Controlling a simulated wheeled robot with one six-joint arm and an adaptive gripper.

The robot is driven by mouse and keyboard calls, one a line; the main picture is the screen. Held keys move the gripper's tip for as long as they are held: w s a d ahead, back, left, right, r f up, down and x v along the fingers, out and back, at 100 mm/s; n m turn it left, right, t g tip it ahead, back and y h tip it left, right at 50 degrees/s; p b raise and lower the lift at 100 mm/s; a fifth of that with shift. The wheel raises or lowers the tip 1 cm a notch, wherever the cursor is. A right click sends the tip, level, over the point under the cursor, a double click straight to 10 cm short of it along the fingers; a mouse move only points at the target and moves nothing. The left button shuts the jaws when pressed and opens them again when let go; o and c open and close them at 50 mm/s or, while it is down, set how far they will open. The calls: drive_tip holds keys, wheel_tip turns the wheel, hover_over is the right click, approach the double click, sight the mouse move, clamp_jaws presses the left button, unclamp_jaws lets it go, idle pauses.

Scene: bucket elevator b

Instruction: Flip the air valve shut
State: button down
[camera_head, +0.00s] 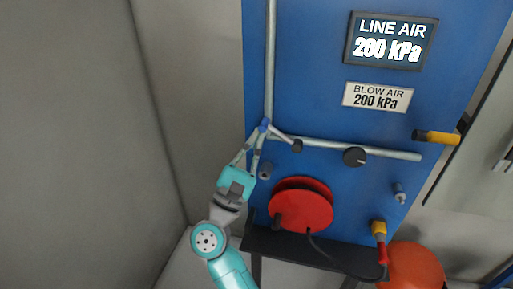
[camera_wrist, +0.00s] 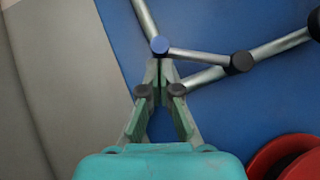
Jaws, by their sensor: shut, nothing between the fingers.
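On the blue panel, a valve lever (camera_head: 281,134) runs from a blue round hub (camera_head: 265,124) down to the right, ending in a dark knob (camera_head: 297,146). The hub sits near the corner of the grey pipes. In the wrist view the lever (camera_wrist: 200,54) slants slightly down from the blue hub (camera_wrist: 160,45) to its dark knob (camera_wrist: 240,62), which overlaps the horizontal pipe. My gripper (camera_head: 262,130) is shut and empty. Its fingertips (camera_wrist: 160,66) are together just below the hub, left of the knob. I cannot tell whether they touch the hub.
The grey pipe (camera_head: 390,153) runs right past a black dial (camera_head: 355,157). A yellow-and-black handle (camera_head: 436,137) sticks out at the right. A red reel (camera_head: 300,205) is below the pipe. The screen (camera_head: 391,41) reads LINE AIR 200 kPa; the plate (camera_head: 377,97) reads BLOW AIR 200 kPa.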

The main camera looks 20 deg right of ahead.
sight(266, 126)
drive_tip(key=r+m+g, duration=0.1)
drive_tip(key=m+g, duration=0.1)
drive_tip(key=r+m+g, duration=0.1)
drive_tip(key=m+g, duration=0.1)
drive_tip(key=r+m+g+h, duration=0.1)
drive_tip(key=m, duration=0.1)
drive_tip(key=shift+s+d+m+g, duration=0.25)
drive_tip(key=shift+d+m+g, duration=0.1)
drive_tip(key=shift+m+g, duration=0.05)
drive_tip(key=m+g, duration=0.1)
drive_tip(key=r+m+g, duration=0.1)
drive_tip(key=d+m, duration=0.1)
drive_tip(key=shift+s+r+m+g+y, duration=0.3)
drive_tip(key=shift+s+m+g, duration=0.05)
drive_tip(key=shift+m+g, duration=0.05)
drive_tip(key=shift+s+d+r+m+g+y, duration=0.35)
drive_tip(key=shift+d+m+g+y, duration=0.15)
drive_tip(key=shift+m, duration=0.35)
drive_tip(key=shift+s+d+r+m+g+y, duration=0.35)
drive_tip(key=shift+m+g+y, duration=0.2)
drive_tip(key=shift+m, duration=0.35)
drive_tip(key=shift+s+d+r+m+g+y, duration=0.25)
drive_tip(key=shift+d+r+m+g+y, duration=0.25)
drive_tip(key=shift+m, duration=0.35)
drive_tip(key=shift+f, duration=0.1)
drive_tip(key=shift+a, duration=0.1)
